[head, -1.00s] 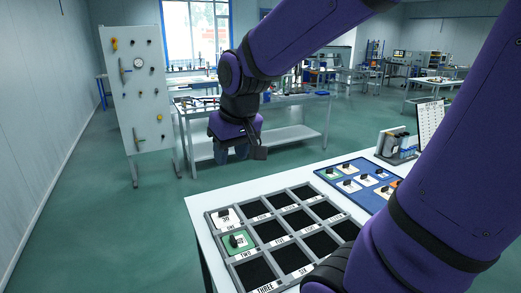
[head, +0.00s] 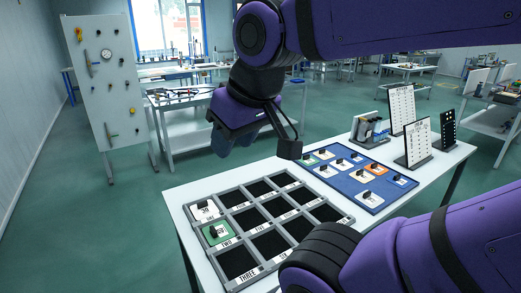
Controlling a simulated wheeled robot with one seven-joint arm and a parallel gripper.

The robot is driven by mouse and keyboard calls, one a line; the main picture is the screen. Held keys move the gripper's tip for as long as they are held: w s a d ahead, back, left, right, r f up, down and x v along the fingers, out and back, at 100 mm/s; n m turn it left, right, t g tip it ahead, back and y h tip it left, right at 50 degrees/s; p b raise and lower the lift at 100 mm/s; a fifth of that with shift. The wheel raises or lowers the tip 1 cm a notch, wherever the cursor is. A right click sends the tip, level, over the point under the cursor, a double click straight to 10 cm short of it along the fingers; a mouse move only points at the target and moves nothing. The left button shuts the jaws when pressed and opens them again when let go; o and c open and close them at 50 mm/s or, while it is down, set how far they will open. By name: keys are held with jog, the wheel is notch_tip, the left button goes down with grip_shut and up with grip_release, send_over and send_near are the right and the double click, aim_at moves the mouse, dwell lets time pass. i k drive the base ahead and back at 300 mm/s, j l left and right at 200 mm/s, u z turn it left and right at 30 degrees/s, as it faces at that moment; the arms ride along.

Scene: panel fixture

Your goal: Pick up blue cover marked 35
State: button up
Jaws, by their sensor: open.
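Several small covers with black knobs lie on a blue mat (head: 345,190) on the right part of the white table. A small blue cover (head: 400,181) is near the mat's right edge. Its number is too small to read. My gripper (head: 222,144) hangs in the air, left of the mat and beyond the dark compartment tray (head: 262,203). It is open and empty, well apart from the covers. Part of my arm covers the near right of the tray.
A white cover (head: 204,211) and a green cover (head: 216,233) sit in the tray's left compartments; the other visible compartments look empty. An orange cover (head: 376,168) lies on the mat. Upright cards (head: 418,140) and a bottle holder (head: 369,131) stand behind the mat.

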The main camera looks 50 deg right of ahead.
aim_at(396, 180)
jog(key=k+z, duration=0.1)
jog(key=k, duration=0.55)
jog(key=l+z, duration=0.1)
jog(key=z, duration=0.35)
jog(key=i+z, duration=0.15)
jog(key=z, duration=0.3)
jog(key=i+l+z, duration=0.1)
jog(key=z, duration=0.35)
jog(key=i+z, duration=0.1)
jog(key=i, duration=0.2)
